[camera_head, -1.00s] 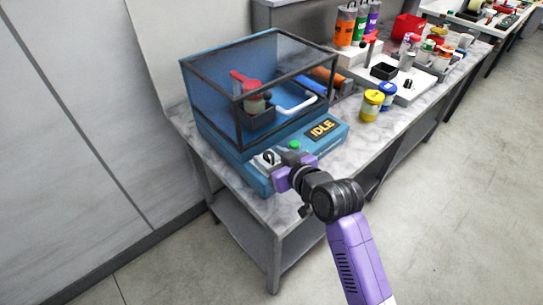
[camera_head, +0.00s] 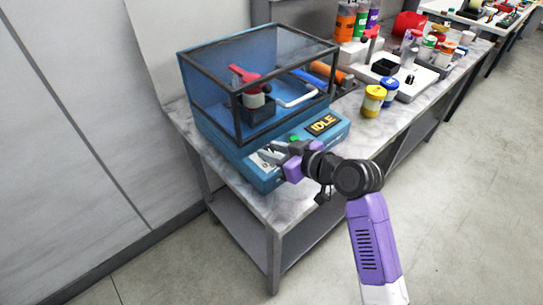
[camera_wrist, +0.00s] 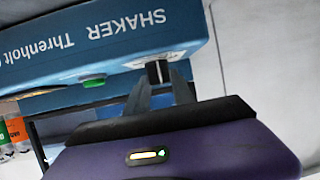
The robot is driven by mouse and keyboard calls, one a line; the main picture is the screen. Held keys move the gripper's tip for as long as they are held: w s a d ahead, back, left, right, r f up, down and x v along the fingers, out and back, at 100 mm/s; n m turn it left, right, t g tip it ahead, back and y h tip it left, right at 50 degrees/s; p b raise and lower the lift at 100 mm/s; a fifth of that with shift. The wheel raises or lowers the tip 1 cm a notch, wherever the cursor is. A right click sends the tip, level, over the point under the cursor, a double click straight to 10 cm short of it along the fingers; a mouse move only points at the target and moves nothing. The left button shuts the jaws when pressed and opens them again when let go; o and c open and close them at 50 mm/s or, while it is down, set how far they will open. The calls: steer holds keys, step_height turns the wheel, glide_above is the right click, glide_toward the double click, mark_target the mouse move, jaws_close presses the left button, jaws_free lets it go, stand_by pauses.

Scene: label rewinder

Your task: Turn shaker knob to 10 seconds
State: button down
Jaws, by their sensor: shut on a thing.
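The blue shaker (camera_head: 215,139) stands on the bench with a clear, dark-framed enclosure on top. Its front carries a white dial plate (camera_head: 257,163), a green button (camera_head: 294,138) and a display (camera_head: 322,124) reading IDLE. My gripper (camera_head: 265,151) is at the dial plate and hides the knob in the head view. In the wrist view the dark knob (camera_wrist: 157,72) stands between the tips of my gripper (camera_wrist: 161,76), which is shut on it. The green button (camera_wrist: 93,81) is to the left there. The dial markings and knob setting cannot be read.
Inside the enclosure are a black holder with a red-handled item (camera_head: 244,75) and a white bar (camera_head: 298,97).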

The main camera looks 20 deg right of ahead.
steer(key=n+y+b, duration=0.1)
steer(key=n+g+y+b, duration=0.1)
steer(key=n+y+b, duration=0.1)
steer(key=shift+w+d+f+g, duration=0.15)
steer(key=shift+d+f+g, duration=0.1)
steer(key=shift+g, duration=0.15)
steer(key=shift+r+n+g+y+b, duration=0.2)
steer(key=shift+n+g+y+b, duration=0.75)
steer(key=shift+n+b, duration=0.2)
steer(key=c, duration=1.1)
jaws_free()
steer(key=b+v, duration=0.1)
steer(key=v, duration=0.6)
steer(key=shift+d+r, duration=0.15)
steer(key=shift+d, duration=0.2)
